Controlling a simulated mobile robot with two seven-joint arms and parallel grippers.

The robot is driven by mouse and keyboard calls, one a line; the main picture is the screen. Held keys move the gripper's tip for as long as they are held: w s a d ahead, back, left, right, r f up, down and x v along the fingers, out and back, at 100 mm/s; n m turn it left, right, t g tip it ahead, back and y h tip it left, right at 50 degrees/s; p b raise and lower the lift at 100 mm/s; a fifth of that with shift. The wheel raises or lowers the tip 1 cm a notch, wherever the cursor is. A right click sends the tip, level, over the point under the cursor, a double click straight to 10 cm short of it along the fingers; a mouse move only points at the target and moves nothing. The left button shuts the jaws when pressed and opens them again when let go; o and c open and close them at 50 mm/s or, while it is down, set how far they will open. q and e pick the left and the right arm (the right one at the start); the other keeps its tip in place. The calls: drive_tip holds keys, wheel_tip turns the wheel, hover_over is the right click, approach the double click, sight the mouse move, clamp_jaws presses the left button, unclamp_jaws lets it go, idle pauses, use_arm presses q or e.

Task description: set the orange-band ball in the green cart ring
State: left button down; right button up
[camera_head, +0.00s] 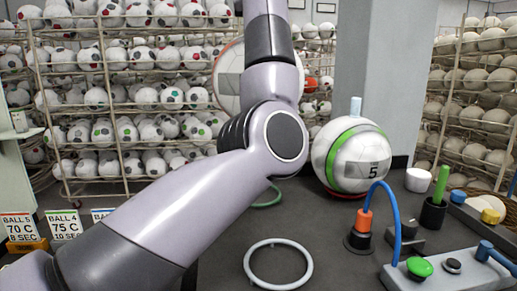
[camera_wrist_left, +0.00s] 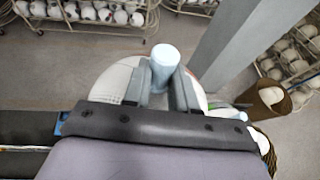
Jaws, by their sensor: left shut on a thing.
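The orange-band ball (camera_head: 229,80) is large and white with a grey panel, partly hidden behind my left arm in the head view. It seems held up above the table. In the left wrist view, my left gripper (camera_wrist_left: 160,84) is shut on the pale blue peg (camera_wrist_left: 164,62) on top of a white ball (camera_wrist_left: 115,82), with a faint reddish line on it. The gripper itself is hidden in the head view. The green ring (camera_head: 268,197) lies on the dark table top, mostly covered by my arm. My right gripper is not in view.
A green-band ball (camera_head: 350,158) with a pale blue peg stands at right. A pale ring (camera_head: 278,264) lies in front. A blue hose (camera_head: 391,205), a green button (camera_head: 420,267) and a black cup (camera_head: 432,215) crowd the right side. Ball racks stand behind.

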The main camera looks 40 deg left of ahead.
use_arm(q)
wheel_tip(320, 180, down, 15)
drive_tip(key=shift+w+b, duration=0.1)
drive_tip(key=shift+b, duration=0.75)
drive_tip(key=shift+f, duration=2.4)
drive_tip(key=shift+f+b, duration=0.3)
drive_tip(key=c, duration=0.9)
unclamp_jaws()
drive_tip(key=shift+r, duration=0.15)
